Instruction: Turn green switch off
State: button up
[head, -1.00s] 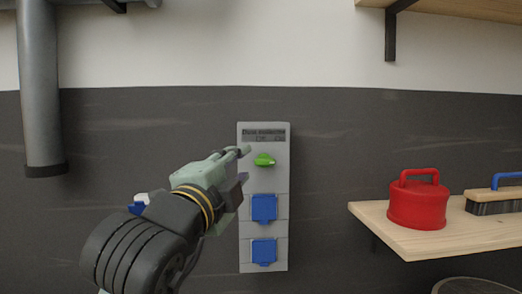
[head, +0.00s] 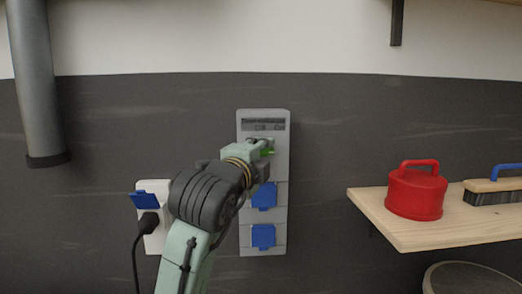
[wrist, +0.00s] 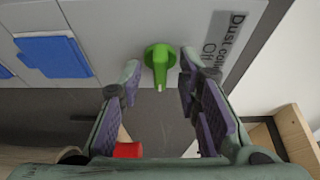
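The green switch (wrist: 159,62) is a rotary knob on a grey wall panel (head: 282,160). In the wrist view it sits between my gripper's two fingertips, with a gap on both sides. In the head view only a bit of the green switch (head: 269,152) shows past my gripper (head: 262,143), which covers the rest. My gripper (wrist: 158,82) is open and empty, with its fingers pointing at the panel. A label with "Off" is printed on the panel near the switch; the rest of it is partly cut off in the wrist view.
Two blue socket covers (head: 263,236) lie below the switch on the panel. A white outlet (head: 155,238) with a black plug is left of it. A wooden shelf (head: 400,228) holds a red canister (head: 416,192) and a brush (head: 493,190) on the right.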

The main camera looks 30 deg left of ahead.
jog(key=shift+c, duration=0.3)
grip_shut()
dwell(0.3)
